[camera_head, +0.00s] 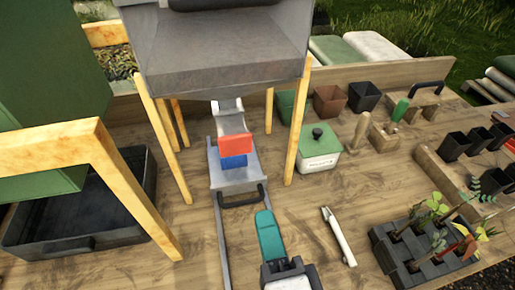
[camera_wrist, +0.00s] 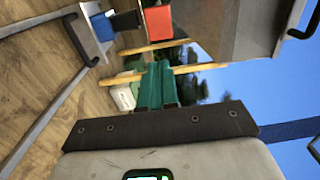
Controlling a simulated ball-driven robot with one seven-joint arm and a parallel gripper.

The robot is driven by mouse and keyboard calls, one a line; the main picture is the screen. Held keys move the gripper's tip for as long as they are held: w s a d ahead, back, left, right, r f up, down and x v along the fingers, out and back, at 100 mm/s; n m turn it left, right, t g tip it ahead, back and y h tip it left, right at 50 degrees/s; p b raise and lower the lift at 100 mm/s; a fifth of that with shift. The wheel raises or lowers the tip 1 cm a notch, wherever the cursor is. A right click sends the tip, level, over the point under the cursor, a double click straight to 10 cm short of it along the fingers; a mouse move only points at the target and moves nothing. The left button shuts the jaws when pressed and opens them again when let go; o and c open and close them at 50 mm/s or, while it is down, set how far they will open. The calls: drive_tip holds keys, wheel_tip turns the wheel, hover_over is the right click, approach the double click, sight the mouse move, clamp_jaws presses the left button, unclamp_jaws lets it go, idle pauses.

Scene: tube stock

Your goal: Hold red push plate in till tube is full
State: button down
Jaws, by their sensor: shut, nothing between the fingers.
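The red push plate (camera_head: 235,147) stands at the mouth of a grey chute (camera_head: 228,112) under the hopper. A blue block (camera_head: 234,161) sits directly below it on a grey metal tray (camera_head: 235,180). My gripper (camera_head: 265,222), with teal fingers, is shut and empty, in front and to the right of the plate and apart from it. In the wrist view, the fingers (camera_wrist: 157,84) are pressed together, with the red plate (camera_wrist: 158,22) and blue block (camera_wrist: 125,20) beyond them near the top edge. I cannot make out a tube at the chute.
The grey hopper (camera_head: 222,60) stands on wooden legs (camera_head: 298,125) either side of the chute. A black tray (camera_head: 75,240) is at left. A green-lidded box (camera_head: 318,150), a white tool (camera_head: 338,236) and a black seedling tray (camera_head: 425,255) lie at right. Black pots (camera_head: 456,148) stand far right.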

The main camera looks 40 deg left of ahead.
sight(246, 144)
drive_tip(key=shift+w, duration=0.1)
drive_tip(key=p+x, duration=0.3)
drive_tip(key=x, duration=1)
drive_tip(key=shift+w+a+p, duration=0.2)
drive_tip(key=shift+a+p, duration=0.1)
drive_tip(key=shift+p, duration=0.05)
drive_tip(key=shift+b+x, duration=0.9)
drive_tip(key=shift+x, duration=0.65)
drive_tip(key=shift+w, duration=0.1)
drive_tip(key=shift+r, duration=0.2)
idle(4.4)
